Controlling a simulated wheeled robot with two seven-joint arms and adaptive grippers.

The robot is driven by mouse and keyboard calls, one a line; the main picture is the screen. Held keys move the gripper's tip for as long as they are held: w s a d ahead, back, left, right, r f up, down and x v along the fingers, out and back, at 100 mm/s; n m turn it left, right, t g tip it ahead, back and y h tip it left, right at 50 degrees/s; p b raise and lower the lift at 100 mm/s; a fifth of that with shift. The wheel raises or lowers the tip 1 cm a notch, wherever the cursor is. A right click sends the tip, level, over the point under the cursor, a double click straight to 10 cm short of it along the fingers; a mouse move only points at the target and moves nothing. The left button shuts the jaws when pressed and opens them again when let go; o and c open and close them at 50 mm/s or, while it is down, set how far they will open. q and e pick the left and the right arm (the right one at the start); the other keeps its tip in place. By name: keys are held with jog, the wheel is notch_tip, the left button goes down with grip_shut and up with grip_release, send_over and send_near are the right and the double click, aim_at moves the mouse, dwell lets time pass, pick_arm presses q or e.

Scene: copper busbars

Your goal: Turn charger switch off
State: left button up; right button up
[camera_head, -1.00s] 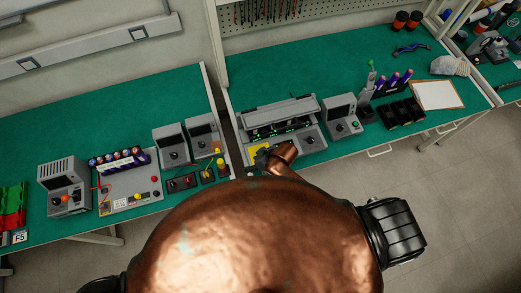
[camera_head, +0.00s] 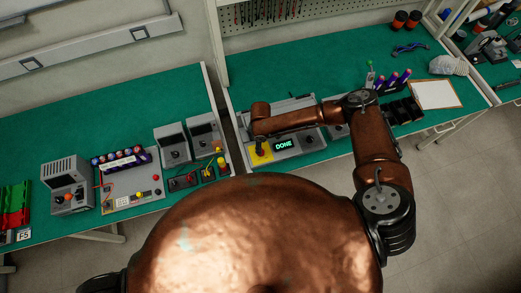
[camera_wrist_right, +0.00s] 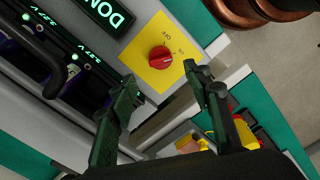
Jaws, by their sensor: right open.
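The charger (camera_head: 309,138) stands on the right workbench, partly hidden by my right arm. Its lit display (camera_head: 285,145) reads DONE and shows partly in the right wrist view (camera_wrist_right: 107,14). The red rotary switch (camera_wrist_right: 160,59) sits on a yellow plate (camera_wrist_right: 152,38) marked OFF and ON; I cannot tell which mark it points to. The plate also shows in the head view (camera_head: 267,158). My right gripper (camera_wrist_right: 164,80) is open and empty, its fingertips either side of the switch and seemingly short of it. It hangs over the plate in the head view (camera_head: 260,146). My left gripper is out of view.
Charger bays (camera_wrist_right: 45,45) with green readouts lie beside the display. A lamp stack (camera_head: 222,163) and small switch boxes (camera_head: 182,181) stand left of the bench gap. Black bins (camera_head: 406,110) and a clipboard (camera_head: 436,94) lie to the right.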

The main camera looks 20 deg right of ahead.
notch_tip(320, 180, down, 7)
jog(key=shift+f, duration=0.2)
jog(key=shift+c, duration=0.4)
jog(key=c, duration=1.1)
jog(key=shift+n, duration=0.3)
jog(key=n+b, duration=0.1)
jog(key=n, duration=0.4)
jog(key=shift+n, duration=0.3)
jog(key=n+b, duration=0.1)
jog(key=n, duration=0.4)
jog(key=shift+n, duration=0.3)
jog(key=o, duration=1.2)
